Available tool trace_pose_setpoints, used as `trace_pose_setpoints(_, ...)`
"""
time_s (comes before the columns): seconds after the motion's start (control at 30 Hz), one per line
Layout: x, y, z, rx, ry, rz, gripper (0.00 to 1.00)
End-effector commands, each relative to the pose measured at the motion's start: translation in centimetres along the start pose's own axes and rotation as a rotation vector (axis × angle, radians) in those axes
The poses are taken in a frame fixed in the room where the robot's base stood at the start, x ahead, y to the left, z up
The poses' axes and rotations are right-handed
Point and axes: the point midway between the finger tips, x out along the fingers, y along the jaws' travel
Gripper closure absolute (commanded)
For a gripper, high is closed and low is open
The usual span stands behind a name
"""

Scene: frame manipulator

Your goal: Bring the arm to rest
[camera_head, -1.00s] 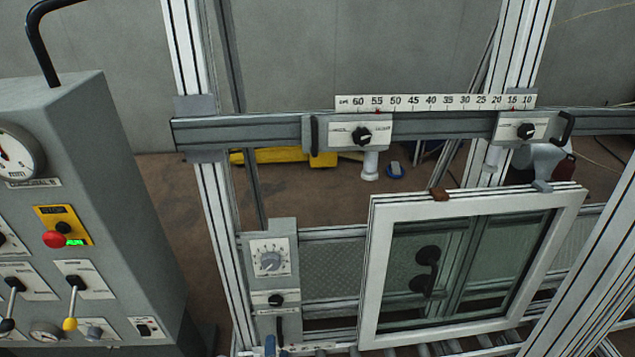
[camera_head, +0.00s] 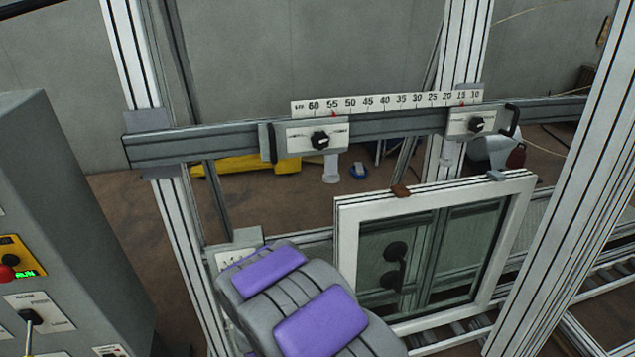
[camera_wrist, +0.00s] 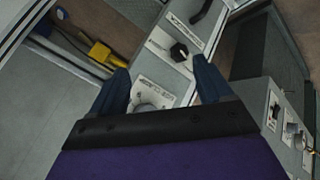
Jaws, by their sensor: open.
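My gripper (camera_wrist: 160,78) shows in the wrist view as two dark blue fingers spread apart, with nothing held between them. Behind the gap is the pale panel with the round dial (camera_wrist: 150,95), and a black knob (camera_wrist: 180,52) sits just above it. I cannot tell how far the fingers are from the panel. In the head view, my grey arm with purple pads (camera_head: 318,322) rises from the bottom edge and covers most of the dial panel (camera_head: 232,254). The gripper itself is hidden there.
A white-framed window (camera_head: 347,255) stands to the right of my arm. Above it runs a grey rail (camera_head: 225,142) with a number scale (camera_head: 385,104). A grey control cabinet (camera_head: 75,200) stands at left. An aluminium post (camera_head: 560,210) rises at right.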

Motion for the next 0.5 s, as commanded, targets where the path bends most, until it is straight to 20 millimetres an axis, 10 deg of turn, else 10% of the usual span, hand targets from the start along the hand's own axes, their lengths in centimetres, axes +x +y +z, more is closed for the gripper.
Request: trace_pose_setpoints(0.5,-15.3,6.2,5.1,0.453,-0.191,-0.275,0.21)
